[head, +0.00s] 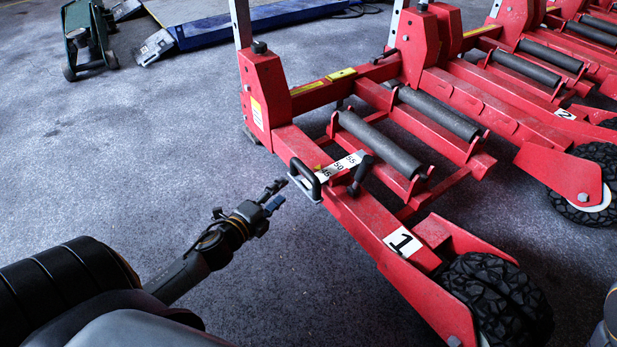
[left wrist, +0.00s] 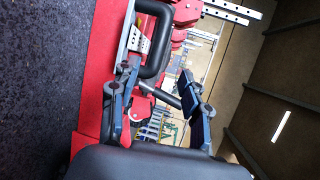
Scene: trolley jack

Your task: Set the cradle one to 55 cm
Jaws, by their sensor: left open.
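Cradle one is a red wheeled frame with a white "1" label (head: 403,242) and two grey rollers, one being the near roller (head: 380,143). On its near beam lies a white scale (head: 338,167) marked 45, 50, 55. A black U-shaped handle (head: 305,178) on a pale metal plate stands at the 45 end. A black lever (head: 361,175) stands near the scale. My left gripper (head: 277,194) is open and empty, just left of the handle. In the left wrist view the handle (left wrist: 154,62) shows ahead, nearer the left finger. Which mark is set is unclear.
Further red cradles stand to the right, including one with a "2" label (head: 565,114). A black tyre (head: 497,300) is at cradle one's near end. A blue ramp (head: 260,18) and a green jack (head: 88,35) lie at the back. The grey floor on the left is clear.

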